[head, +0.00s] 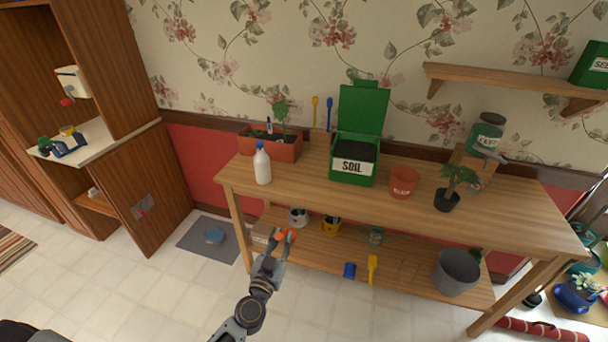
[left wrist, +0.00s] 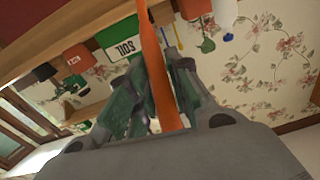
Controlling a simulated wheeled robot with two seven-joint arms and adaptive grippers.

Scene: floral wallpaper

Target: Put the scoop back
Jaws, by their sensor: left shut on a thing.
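My left gripper (head: 284,240) is in front of the wooden bench, near the left end of its lower shelf. It is shut on an orange scoop (head: 291,234); only a small part shows in the head view. In the left wrist view, the scoop (left wrist: 154,65) is a long orange strip between the fingers (left wrist: 163,95); its full shape is hidden. A yellow tool (head: 315,110) and a blue tool (head: 329,112) hang on the wall behind the bench. My right gripper is not in view.
A green soil bin (head: 353,167) with its lid up stands on the bench top (head: 300,185). Near it are a white bottle (head: 262,168), a planter (head: 285,149), a red pot (head: 404,183) and a potted plant (head: 446,201). A grey bucket (head: 457,272) stands on the lower shelf.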

